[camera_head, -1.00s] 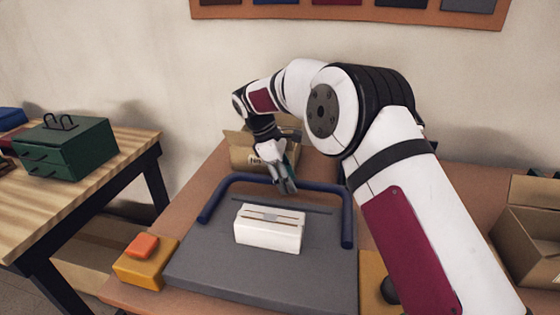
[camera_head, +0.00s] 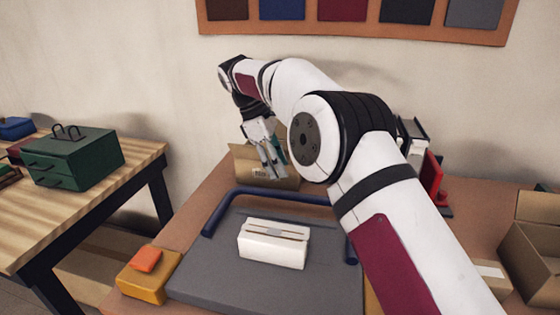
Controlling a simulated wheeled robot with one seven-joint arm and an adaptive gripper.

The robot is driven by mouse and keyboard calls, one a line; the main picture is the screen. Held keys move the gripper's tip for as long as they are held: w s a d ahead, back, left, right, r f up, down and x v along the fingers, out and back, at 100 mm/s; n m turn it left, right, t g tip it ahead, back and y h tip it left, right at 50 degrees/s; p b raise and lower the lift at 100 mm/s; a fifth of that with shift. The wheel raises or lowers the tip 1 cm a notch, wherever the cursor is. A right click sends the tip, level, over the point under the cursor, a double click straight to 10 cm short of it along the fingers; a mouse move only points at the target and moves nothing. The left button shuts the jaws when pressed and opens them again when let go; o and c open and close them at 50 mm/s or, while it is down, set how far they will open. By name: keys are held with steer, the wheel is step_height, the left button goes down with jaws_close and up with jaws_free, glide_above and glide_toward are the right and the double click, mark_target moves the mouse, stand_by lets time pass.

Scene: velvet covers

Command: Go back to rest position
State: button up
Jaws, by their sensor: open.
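My gripper (camera_head: 270,170) is open and empty. It points down in front of the open cardboard box (camera_head: 262,172) at the back of the brown table and covers part of that box. My white arm reaches in from the lower right and hides part of the table's right side. A white box-shaped item (camera_head: 273,248) with a slot along its top sits on the grey plate (camera_head: 205,265), nearer to me than my gripper and apart from it.
A dark blue bar (camera_head: 270,194) arches over the plate's back edge. A yellow block with an orange button (camera_head: 147,262) stands at left. An open cardboard box (camera_head: 530,250) is at right. A wooden table (camera_head: 110,185) at left holds a green drawer box (camera_head: 75,158).

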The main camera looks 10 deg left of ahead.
steer(key=s+d+r+m+t+y+p, duration=0.1)
steer(key=s+d+r+m+p, duration=0.2)
steer(key=s+d+r, duration=0.55)
steer(key=s+d+r+m+y+p, duration=0.1)
steer(key=s+d+r+m+p, duration=0.4)
steer(key=d+r, duration=0.65)
steer(key=s+d+r+m+t+y+p, duration=0.15)
steer(key=s+d, duration=0.25)
steer(key=s, duration=0.4)
steer(key=s+d+r+m, duration=0.2)
steer(key=s+d, duration=0.1)
steer(key=s, duration=0.5)
steer(key=s+d+f+m+p, duration=0.1)
steer(key=s+f+m, duration=0.1)
steer(key=s, duration=0.5)
steer(key=s+d+f+m+t+y+p, duration=0.1)
steer(key=s+d+f+m, duration=0.1)
steer(key=s, duration=0.5)
steer(key=shift+s+d+f+m, duration=0.2)
steer(key=shift+f+m, duration=0.15)
steer(key=shift+m, duration=0.4)
